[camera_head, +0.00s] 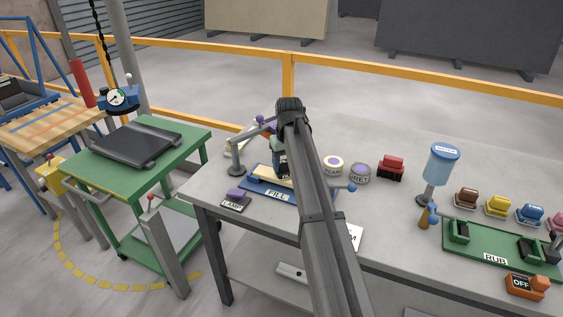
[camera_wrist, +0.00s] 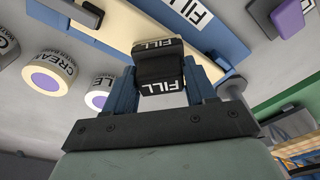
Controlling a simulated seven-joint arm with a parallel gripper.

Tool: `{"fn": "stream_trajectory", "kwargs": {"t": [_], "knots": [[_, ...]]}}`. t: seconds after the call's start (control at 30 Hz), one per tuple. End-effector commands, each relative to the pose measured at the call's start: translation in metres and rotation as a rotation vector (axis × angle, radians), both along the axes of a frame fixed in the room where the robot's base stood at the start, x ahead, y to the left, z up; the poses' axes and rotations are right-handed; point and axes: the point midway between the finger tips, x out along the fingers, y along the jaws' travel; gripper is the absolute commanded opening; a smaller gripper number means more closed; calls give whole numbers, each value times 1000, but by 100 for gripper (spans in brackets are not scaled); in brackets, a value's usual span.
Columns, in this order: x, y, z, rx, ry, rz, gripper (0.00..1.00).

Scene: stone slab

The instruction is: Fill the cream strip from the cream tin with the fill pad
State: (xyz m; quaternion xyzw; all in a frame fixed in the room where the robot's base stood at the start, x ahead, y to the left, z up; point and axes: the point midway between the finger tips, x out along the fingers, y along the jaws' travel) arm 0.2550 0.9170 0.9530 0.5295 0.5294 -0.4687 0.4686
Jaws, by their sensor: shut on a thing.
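My gripper (camera_wrist: 162,74) is shut on the black fill pad (camera_wrist: 160,73), which has white FILL lettering, in the wrist view. The cream tin (camera_wrist: 50,73), cream-coloured with a lilac round top, stands apart at the left there. In the head view the cream tin (camera_head: 333,161) is right of my gripper. A pale cream strip (camera_wrist: 112,36) lies along the blue FILL fixture (camera_wrist: 225,38), behind the pad in the wrist view. The fixture (camera_head: 287,194) also shows in the head view. Whether the pad touches the strip I cannot tell. My arm hides much of the gripper in the head view.
A grey-labelled tin (camera_head: 360,173) and a red block (camera_head: 391,167) stand right of the cream tin. A LAMP switch (camera_head: 236,201) is left of the fixture.

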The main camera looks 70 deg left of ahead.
Motion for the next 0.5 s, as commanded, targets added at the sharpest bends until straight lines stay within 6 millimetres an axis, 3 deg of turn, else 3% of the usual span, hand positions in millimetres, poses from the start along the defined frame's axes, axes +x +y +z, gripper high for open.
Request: {"fn": "stream_trajectory", "kwargs": {"t": [0.5], "knots": [[22, -22, -3, -1, -1, -1, 31]]}}
